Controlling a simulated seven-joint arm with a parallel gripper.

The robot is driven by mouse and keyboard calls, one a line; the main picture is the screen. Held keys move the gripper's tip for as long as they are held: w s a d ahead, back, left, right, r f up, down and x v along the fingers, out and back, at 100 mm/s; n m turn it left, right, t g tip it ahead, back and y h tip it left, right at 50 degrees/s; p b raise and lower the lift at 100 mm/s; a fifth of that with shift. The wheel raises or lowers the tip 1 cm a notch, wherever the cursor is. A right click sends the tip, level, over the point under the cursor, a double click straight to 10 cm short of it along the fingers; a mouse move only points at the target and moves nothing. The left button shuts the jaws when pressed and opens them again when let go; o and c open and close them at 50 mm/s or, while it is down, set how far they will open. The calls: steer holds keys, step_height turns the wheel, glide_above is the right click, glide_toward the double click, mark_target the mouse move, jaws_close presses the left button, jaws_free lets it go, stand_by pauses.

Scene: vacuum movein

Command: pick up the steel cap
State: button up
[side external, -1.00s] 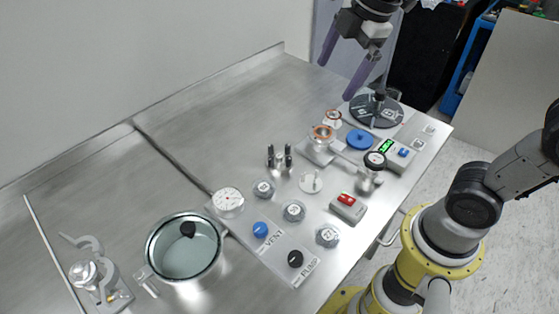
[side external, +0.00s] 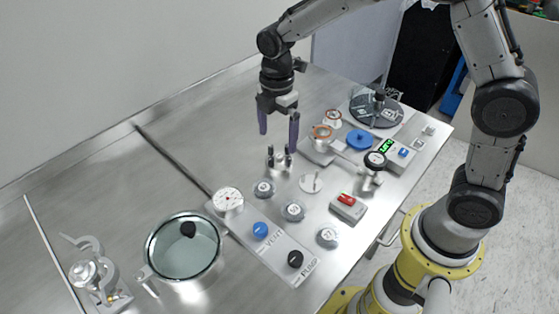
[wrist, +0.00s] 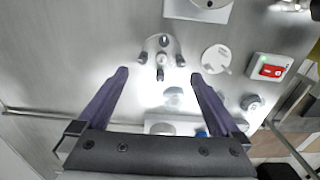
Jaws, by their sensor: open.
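My gripper (side external: 278,141) is open and empty, pointing down above the steel piece with dark-tipped posts (side external: 280,161). In the wrist view the fingertips (wrist: 160,74) are spread wide, and that piece (wrist: 160,52) shows just beyond them, roughly centred. Three round grey metal caps lie in a slanting row nearer the panel: one (side external: 264,189), a middle one (side external: 293,212) and a front one (side external: 327,237). One grey cap (wrist: 251,102) also shows right of the fingers in the wrist view. I cannot tell for sure which item is the steel cap.
A white disc (side external: 311,183) and a grey box with a red switch (side external: 348,207) stand to the right. The vent and pump panel (side external: 276,247), a gauge (side external: 228,200) and a glass-lidded pot (side external: 160,250) are at left front. The back left of the steel table is clear.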

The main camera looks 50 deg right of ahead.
mark_target(279, 156)
steer(key=shift+s+d+f, duration=0.1)
steer(key=shift+f, duration=1.65)
steer(key=shift+s+d+f, duration=0.1)
steer(key=shift+f, duration=1.6)
steer(key=shift+c, duration=0.2)
steer(key=shift+w+r, duration=0.1)
steer(key=c, duration=1.1)
